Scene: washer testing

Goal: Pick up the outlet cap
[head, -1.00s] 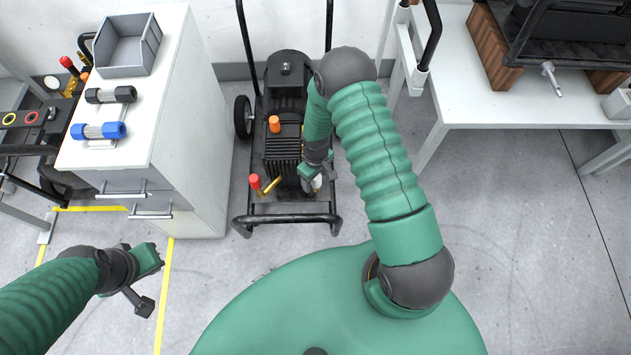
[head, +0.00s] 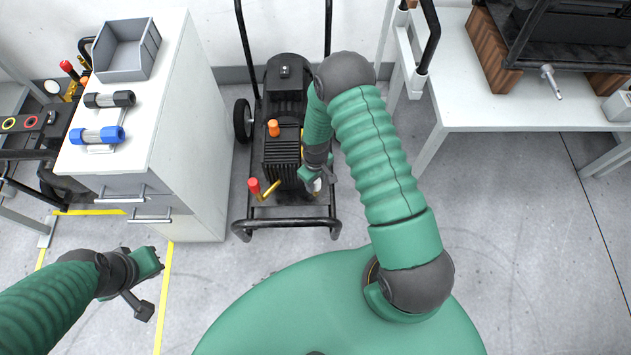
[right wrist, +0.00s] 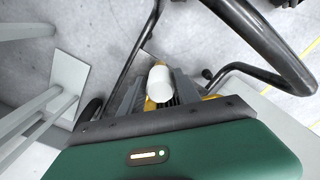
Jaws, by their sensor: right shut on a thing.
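A white cap (right wrist: 160,84), which I take for the outlet cap, shows in the right wrist view on a yellow fitting of the machine. Only a small pale part of the cap (head: 317,185) shows in the head view. My right gripper (head: 316,181) is down at the machine's front right, shut on the cap; its fingers (right wrist: 157,92) stand on both sides of it. Whether the cap is still seated on the fitting I cannot tell. My left gripper (head: 148,284) is open and empty above the floor at the lower left.
The black wheeled machine (head: 284,150) has a tubular frame, an orange knob (head: 273,128) and a red-topped brass fitting (head: 255,187). A white cabinet (head: 185,130) with a grey bin (head: 124,52) stands left. A white table (head: 480,105) stands right.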

